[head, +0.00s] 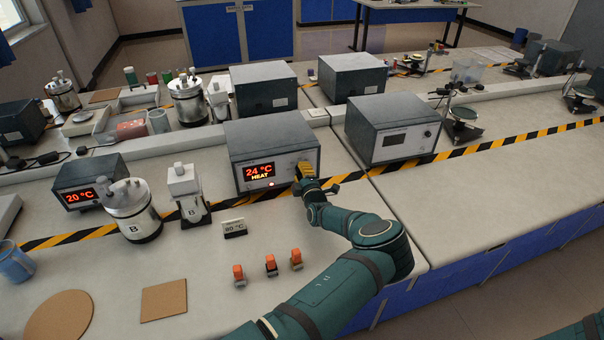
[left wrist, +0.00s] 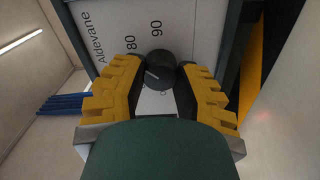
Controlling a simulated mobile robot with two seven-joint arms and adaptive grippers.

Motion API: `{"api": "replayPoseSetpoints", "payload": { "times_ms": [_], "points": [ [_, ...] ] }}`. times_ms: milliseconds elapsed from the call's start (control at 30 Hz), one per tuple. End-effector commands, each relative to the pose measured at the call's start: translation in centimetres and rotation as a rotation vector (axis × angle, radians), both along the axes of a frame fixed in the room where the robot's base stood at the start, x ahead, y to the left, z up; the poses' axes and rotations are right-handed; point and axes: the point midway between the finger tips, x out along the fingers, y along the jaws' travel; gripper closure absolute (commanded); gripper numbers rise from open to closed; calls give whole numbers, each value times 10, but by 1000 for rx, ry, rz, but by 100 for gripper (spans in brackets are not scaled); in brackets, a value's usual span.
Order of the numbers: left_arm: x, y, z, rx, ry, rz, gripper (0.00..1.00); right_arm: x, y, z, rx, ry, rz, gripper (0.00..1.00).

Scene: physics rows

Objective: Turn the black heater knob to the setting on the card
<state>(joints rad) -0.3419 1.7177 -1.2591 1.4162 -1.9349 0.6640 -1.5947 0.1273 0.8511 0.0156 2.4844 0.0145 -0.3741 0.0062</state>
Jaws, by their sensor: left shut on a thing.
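The heater (head: 272,141) is a grey box with a white front. Its red display reads 24 °C with HEAT under it. My left gripper (head: 303,171) is at the right part of this front and hides the knob in the head view. In the left wrist view the round black knob (left wrist: 160,69) sits between the yellow fingers of my left gripper (left wrist: 158,80), which are shut on it. The knob has a short white line. The printed marks 80 and 90 show beyond it. The small card (head: 234,228) on the bench reads 80 °C. My right gripper is not in view.
A lidded metal vessel (head: 131,210) and a white bottle (head: 187,193), both marked B, stand left of the heater. Several orange-topped small items (head: 270,265) stand in front, near my left arm. A second grey box (head: 392,129) is on the right. The right bench top is mostly clear.

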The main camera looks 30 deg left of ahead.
Motion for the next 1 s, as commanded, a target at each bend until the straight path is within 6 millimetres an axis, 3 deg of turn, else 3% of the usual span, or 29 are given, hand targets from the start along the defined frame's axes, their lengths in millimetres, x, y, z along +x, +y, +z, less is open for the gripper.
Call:
{"api": "replayPoseSetpoints", "payload": {
  "times_ms": [667, 700, 800, 1000],
  "points": [
    [-1, 3, 1, 46, 49, 5, 100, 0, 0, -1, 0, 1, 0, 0],
    [-1, 3, 1, 46, 49, 5, 63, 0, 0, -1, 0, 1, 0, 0],
    [-1, 3, 1, 45, 49, 4, 34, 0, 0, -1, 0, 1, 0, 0],
    [-1, 1, 1, 44, 49, 2, 34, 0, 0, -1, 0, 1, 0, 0]
  ]
}}
